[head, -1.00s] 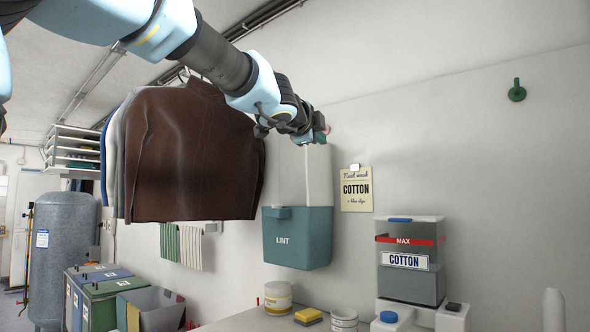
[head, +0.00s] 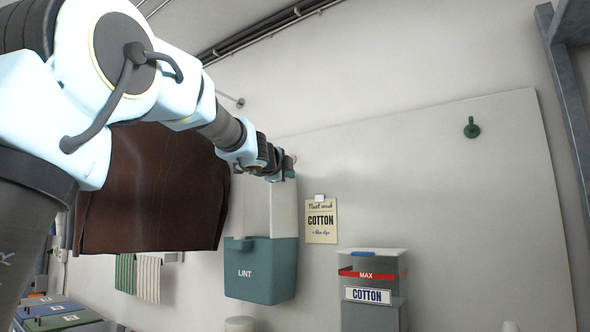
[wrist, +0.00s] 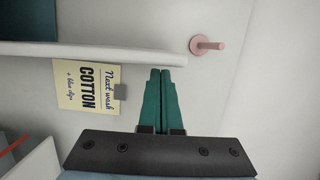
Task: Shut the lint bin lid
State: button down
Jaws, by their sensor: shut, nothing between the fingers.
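The teal lint bin (head: 262,272), labelled LINT, hangs on the wall. Its pale lid (head: 284,208) stands upright, open, at the right part of the bin's top. My gripper (head: 289,175) is at the upper end of the lid. In the wrist view my gripper's teal fingers (wrist: 161,72) are together and empty. Their tips are at the long edge of the pale lid (wrist: 95,51), near its free end; I cannot tell if they touch it. Part of the teal bin (wrist: 28,20) shows at the upper left there.
A pink wall peg (wrist: 207,44) sticks out just past the lid's end. A COTTON note (head: 321,220) is on the wall to the right. A clear COTTON container (head: 372,312) stands below it. A brown garment (head: 155,190) hangs left. A green peg (head: 471,127) is far right.

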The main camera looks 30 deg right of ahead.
jog(key=shift+w+a, duration=0.15)
jog(key=shift+w, duration=0.1)
